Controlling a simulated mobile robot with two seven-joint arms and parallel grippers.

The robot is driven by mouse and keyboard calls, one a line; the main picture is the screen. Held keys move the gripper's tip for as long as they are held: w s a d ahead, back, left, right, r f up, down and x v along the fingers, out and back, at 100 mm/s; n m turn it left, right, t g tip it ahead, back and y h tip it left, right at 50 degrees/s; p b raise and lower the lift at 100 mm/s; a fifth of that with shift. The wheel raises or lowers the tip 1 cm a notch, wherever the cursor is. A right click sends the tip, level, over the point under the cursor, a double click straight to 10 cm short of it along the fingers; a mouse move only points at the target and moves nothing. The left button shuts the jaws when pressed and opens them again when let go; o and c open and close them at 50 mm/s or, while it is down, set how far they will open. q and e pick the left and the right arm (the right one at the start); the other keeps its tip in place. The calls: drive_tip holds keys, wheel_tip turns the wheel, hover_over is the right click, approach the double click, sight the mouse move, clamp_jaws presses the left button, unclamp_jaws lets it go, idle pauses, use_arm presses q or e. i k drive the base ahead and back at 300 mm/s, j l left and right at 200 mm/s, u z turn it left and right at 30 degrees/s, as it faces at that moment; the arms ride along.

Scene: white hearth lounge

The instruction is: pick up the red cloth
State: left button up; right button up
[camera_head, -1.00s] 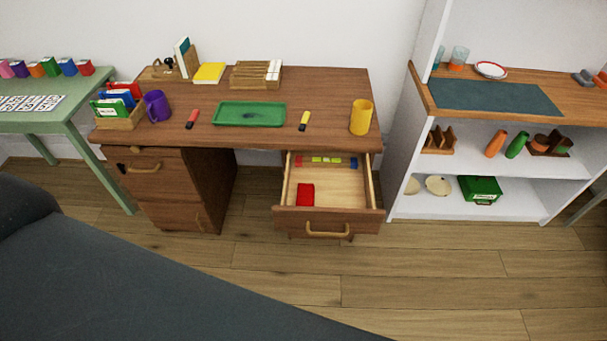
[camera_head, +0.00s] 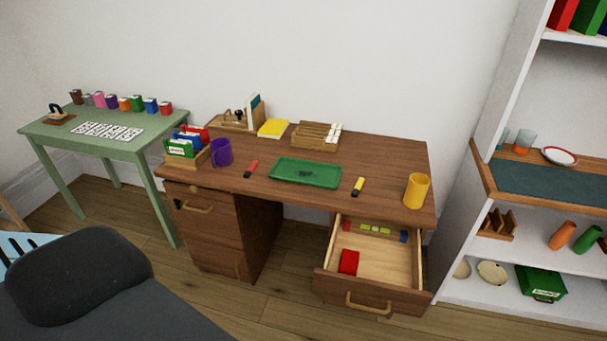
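A small red folded item (camera_head: 348,262), which looks like the red cloth, lies in the open desk drawer (camera_head: 378,267), towards its front left corner. The drawer is pulled out from the right side of the brown wooden desk (camera_head: 330,163). Nothing covers the red item from above. Neither of my grippers shows in the head view.
The desktop holds a green tray (camera_head: 305,181), a purple mug (camera_head: 221,152), a yellow cup (camera_head: 416,191), two markers and wooden holders. A dark sofa (camera_head: 90,290) fills the lower left. A white shelf (camera_head: 470,215) stands right of the desk, a green table (camera_head: 105,147) left.

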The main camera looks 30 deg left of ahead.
sight(350, 259)
drive_tip(key=i+j, duration=0.25)
drive_tip(key=i, duration=0.25)
drive_tip(key=i+j+u, duration=0.1)
drive_tip(key=i+j, duration=0.15)
drive_tip(key=i, duration=0.2)
drive_tip(key=l, duration=0.35)
drive_tip(key=i+l, duration=0.15)
drive_tip(key=l, duration=0.2)
